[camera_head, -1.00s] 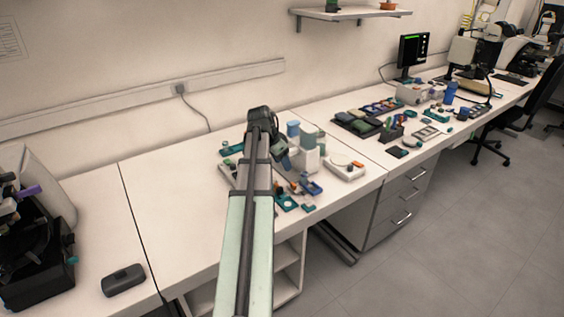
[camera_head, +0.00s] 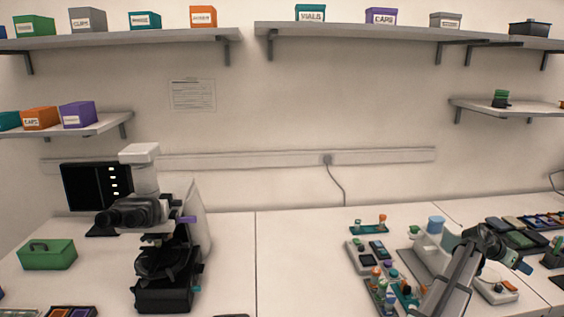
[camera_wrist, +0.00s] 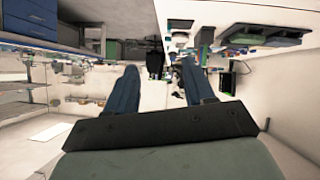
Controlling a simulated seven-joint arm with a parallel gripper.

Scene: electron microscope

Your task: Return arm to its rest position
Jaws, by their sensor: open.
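My arm (camera_head: 455,283) reaches up from the lower right of the head view and bends at its top. My gripper (camera_head: 520,265) is at its end, pointing right and slightly down, in front of the right part of the bench. In the wrist view my gripper (camera_wrist: 160,72) shows two blue fingers spread apart with nothing between them. The wrist view looks along the room, tilted, not straight down at the bench. My arm hides part of the bench items behind it.
A microscope (camera_head: 165,240) and a green box (camera_head: 47,254) stand on the left bench. Trays with small parts (camera_head: 372,257) and a white device with a blue top (camera_head: 432,240) are beside my arm. The middle bench (camera_head: 300,260) is clear. Shelves (camera_head: 130,38) hang above.

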